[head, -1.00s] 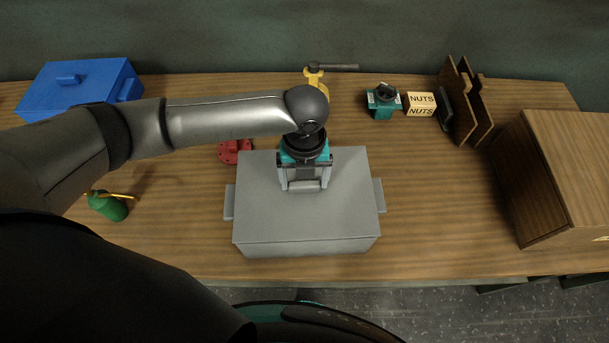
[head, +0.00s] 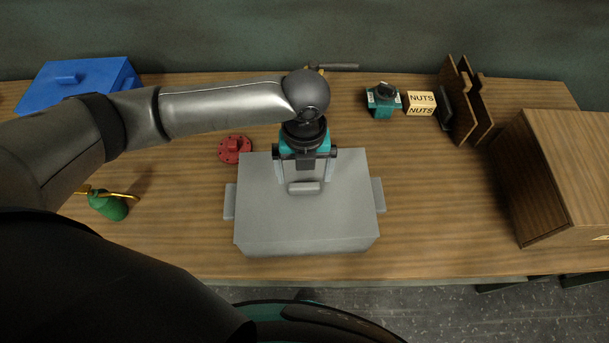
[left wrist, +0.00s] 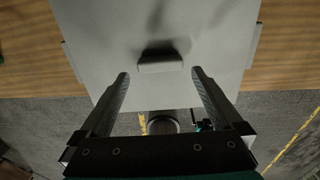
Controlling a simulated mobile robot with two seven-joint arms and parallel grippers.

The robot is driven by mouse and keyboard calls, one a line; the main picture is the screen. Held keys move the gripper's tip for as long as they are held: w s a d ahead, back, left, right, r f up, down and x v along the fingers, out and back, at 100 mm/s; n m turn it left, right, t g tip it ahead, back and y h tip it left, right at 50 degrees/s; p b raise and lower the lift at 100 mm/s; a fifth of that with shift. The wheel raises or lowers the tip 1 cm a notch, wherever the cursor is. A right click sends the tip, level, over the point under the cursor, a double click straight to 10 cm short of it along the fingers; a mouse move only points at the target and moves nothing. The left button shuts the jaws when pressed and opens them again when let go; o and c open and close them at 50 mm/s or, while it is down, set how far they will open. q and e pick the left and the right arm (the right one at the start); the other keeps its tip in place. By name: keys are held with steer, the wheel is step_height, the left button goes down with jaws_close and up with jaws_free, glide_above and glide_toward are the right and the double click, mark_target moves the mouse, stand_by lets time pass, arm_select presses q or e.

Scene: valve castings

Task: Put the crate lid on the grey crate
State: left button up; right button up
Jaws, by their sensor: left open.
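The grey crate (head: 305,246) stands on the table in the head view, with a handle on each side. The grey crate lid (head: 345,215) lies flat on its top and covers it. The lid's bar handle (head: 305,188) shows at its middle, and in the left wrist view the handle (left wrist: 160,66) is beyond the fingertips. My left gripper (head: 306,172) is open and empty above the lid, its fingers apart and clear of the handle. In the left wrist view the gripper (left wrist: 160,74) has nothing between its fingers. My right gripper is not in view.
A blue crate (head: 80,84) is at the back left, a red flange (head: 234,149) beside the grey crate, a green oil can (head: 108,206) at left. A teal valve (head: 383,101), a nuts box (head: 420,103), a wooden rack (head: 468,101) and a wooden cabinet (head: 560,180) are right.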

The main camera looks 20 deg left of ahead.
arm_select(q)
step_height(320, 180, up, 12)
steer(key=shift+r, duration=0.2)
stand_by(0.8)
